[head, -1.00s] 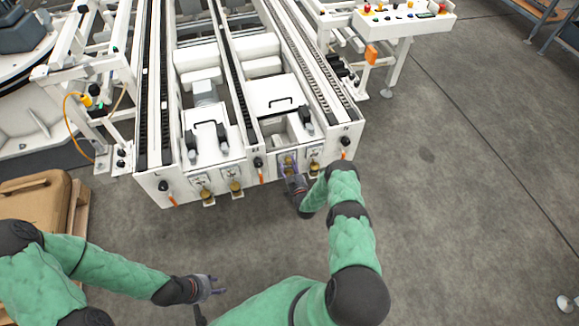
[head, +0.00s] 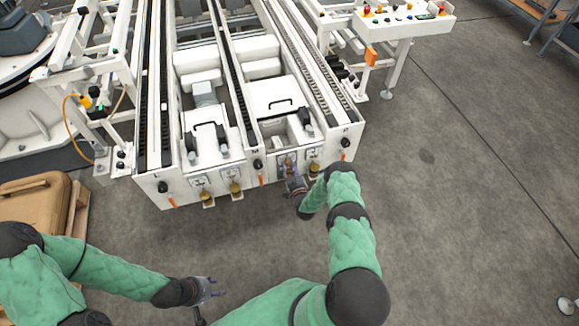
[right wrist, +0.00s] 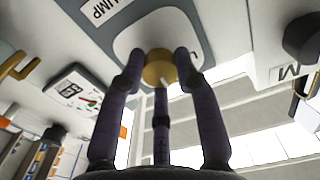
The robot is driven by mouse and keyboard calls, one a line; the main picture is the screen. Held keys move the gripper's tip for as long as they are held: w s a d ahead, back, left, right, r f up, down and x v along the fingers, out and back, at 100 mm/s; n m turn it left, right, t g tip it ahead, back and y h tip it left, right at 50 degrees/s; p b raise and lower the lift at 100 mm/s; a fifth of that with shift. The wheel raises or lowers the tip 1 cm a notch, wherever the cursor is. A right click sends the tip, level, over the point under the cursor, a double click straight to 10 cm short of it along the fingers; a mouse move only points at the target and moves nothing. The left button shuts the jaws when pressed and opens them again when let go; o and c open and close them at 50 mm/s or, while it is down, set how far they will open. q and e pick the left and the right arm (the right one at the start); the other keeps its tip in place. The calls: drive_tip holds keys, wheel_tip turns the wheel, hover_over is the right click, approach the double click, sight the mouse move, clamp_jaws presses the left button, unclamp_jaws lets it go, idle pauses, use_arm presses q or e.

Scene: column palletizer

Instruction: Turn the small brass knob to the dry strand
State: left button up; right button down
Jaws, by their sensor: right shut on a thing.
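In the head view my right gripper (head: 290,176) is at the front panel of the white machine, covering much of the knob there. Other brass knobs (head: 235,187) show along the same panel. My left gripper (head: 214,287) is open and empty over the floor, away from the machine. Which strand the knob's mark points to cannot be read.
The white machine's front face (head: 215,180) carries black knobs and orange tags. A label reading "UMP" (right wrist: 100,10) and a small marked plate (right wrist: 78,98) are near the held knob. A wooden pallet with brown load (head: 40,205) stands left.

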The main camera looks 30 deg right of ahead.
drive_tip(key=m, duration=0.6)
drive_tip(key=shift+d+r, duration=0.1)
drive_tip(key=shift+r, duration=0.05)
drive_tip(key=shift+m, duration=2.7)
drive_tip(key=shift+w+d, duration=0.1)
drive_tip(key=c, duration=0.9)
unclamp_jaws()
drive_tip(key=shift+s+a, duration=0.2)
drive_tip(key=shift+s, duration=0.4)
drive_tip(key=v, duration=1.1)
